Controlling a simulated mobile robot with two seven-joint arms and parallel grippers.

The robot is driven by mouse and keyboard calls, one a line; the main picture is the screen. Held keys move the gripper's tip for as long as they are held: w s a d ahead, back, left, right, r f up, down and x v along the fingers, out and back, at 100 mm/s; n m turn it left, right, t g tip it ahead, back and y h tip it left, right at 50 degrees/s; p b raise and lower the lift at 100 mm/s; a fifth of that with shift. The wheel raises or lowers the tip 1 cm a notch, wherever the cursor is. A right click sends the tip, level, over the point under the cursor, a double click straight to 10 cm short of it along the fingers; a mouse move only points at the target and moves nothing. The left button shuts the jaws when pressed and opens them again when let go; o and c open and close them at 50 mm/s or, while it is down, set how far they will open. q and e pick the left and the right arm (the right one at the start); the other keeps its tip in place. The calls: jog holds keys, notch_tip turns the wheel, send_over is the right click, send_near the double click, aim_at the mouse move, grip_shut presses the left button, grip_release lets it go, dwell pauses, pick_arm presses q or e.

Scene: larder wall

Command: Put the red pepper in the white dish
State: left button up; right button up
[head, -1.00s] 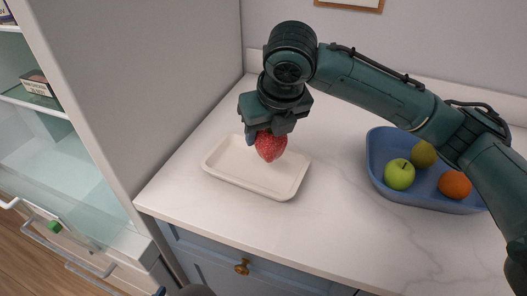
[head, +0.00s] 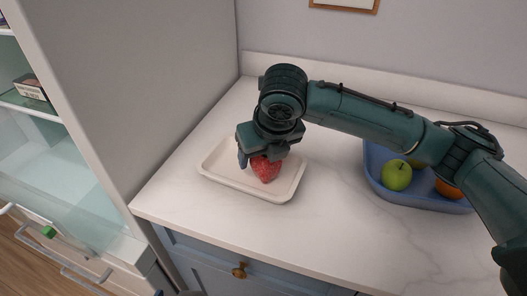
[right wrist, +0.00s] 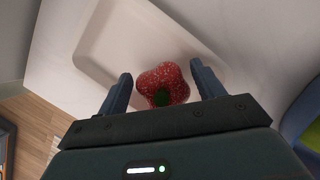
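The red pepper (head: 265,170) rests in the white dish (head: 219,179), near its middle. In the right wrist view the speckled red pepper (right wrist: 163,82), with a green patch, is between the fingers of my right gripper (right wrist: 163,76). A narrow gap shows on each side of it, so the gripper looks open. In the head view my right gripper (head: 258,158) is low over the white dish and hides part of the pepper. Only a small part of my left gripper (head: 168,293) shows at the bottom edge; its fingers cannot be made out.
A blue tray (head: 375,183) at the right holds a green apple (head: 397,176) and an orange (head: 447,190), partly behind my right arm. A tall grey cabinet side and a glass-shelved fridge stand at the left. The countertop (head: 330,226) in front of the tray is clear.

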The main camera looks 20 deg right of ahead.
jog(key=shift+o, duration=0.5)
jog(key=shift+r, duration=0.1)
jog(key=shift+s+r, duration=0.1)
jog(key=shift+r, duration=0.25)
jog(key=p+v, duration=0.1)
jog(key=v, duration=1)
jog(key=shift+r, duration=0.15)
jog(key=shift+s, duration=0.15)
